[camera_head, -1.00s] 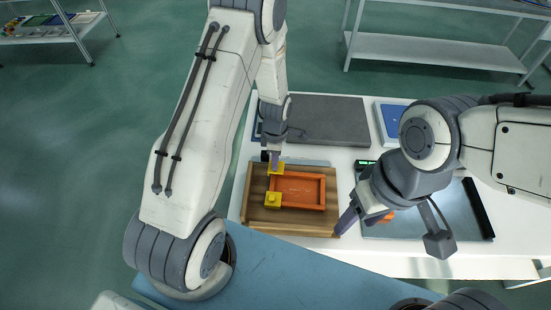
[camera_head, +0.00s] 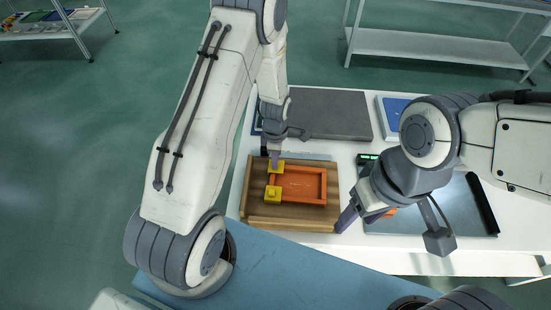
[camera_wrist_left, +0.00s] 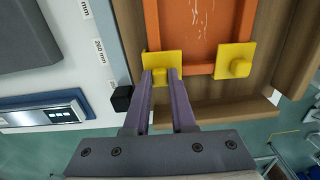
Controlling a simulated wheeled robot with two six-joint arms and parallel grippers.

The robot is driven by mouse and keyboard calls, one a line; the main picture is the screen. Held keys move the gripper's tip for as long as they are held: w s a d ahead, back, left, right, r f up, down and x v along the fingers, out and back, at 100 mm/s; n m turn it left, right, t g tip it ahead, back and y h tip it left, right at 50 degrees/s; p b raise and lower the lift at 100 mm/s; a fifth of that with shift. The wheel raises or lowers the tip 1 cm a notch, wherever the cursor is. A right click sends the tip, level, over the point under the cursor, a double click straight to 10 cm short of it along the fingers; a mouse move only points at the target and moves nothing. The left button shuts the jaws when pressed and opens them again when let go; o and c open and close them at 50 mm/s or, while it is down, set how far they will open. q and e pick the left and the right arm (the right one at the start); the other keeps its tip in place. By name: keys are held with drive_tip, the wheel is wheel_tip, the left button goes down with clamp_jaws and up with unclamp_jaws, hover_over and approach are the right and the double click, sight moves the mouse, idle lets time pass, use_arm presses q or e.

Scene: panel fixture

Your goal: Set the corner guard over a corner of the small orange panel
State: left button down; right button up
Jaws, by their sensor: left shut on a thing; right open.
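The small orange panel (camera_head: 325,187) is a raised-rim frame lying on a brown wooden fixture (camera_head: 250,205). A yellow corner guard (camera_head: 276,163) is at its upper left corner, with my left gripper (camera_head: 275,157) shut on it. In the left wrist view the purple fingers (camera_wrist_left: 167,80) pinch the raised block of this guard (camera_wrist_left: 148,62), whose plate overlaps the panel's corner (camera_wrist_left: 152,25); I cannot tell if it is fully seated. Another yellow guard (camera_head: 272,194) covers the lower left corner. My right gripper (camera_head: 352,216) is open beside the fixture's lower right corner.
A grey tray (camera_head: 455,215) lies right of the fixture, with an orange object (camera_head: 388,213) partly hidden by my right gripper. A dark grey slab (camera_head: 325,115) and a blue-topped item (camera_head: 392,116) are at the back. The white table (camera_head: 345,150) has bare strips between them.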

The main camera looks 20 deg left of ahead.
use_arm(q)
drive_tip(key=shift+s+d+f, duration=0.1)
idle(0.6)
drive_tip(key=c, duration=0.7)
unclamp_jaws()
drive_tip(key=shift+o, duration=0.2)
wheel_tip(320, 180, up, 10)
drive_tip(key=b, duration=0.1)
drive_tip(key=shift+r+b, duration=0.25)
drive_tip(key=shift+b, duration=0.1)
drive_tip(key=shift+d, duration=0.1)
